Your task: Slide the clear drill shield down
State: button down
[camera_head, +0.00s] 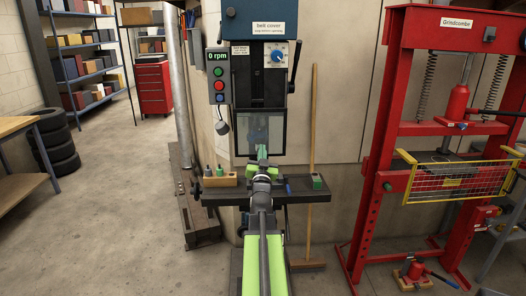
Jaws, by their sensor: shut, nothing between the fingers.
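The clear drill shield (246,131) is a see-through panel in a dark frame. It hangs below the drill press head (256,90), above the dark drill table (317,196). My arm reaches up from the bottom of the picture toward the press. My gripper (262,150) is shut and empty, its tips overlapping the shield's lower edge in the picture. I cannot tell whether they touch the shield. The arm and gripper hide part of the drill table and the middle of the shield's bottom edge.
A control box (219,77) reads 0 rpm left of the press. A wooden block with small bottles (220,181) sits on the table's left. A broom (312,130) leans behind. A red press frame (394,120) with a yellow guard (455,181) stands right. Floor at left is open.

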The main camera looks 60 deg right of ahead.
notch_tip(320, 180, down, 6)
jog(key=b, duration=0.3)
jog(key=shift+r+b, duration=0.1)
jog(key=shift+b, duration=0.3)
jog(key=shift+r, duration=0.1)
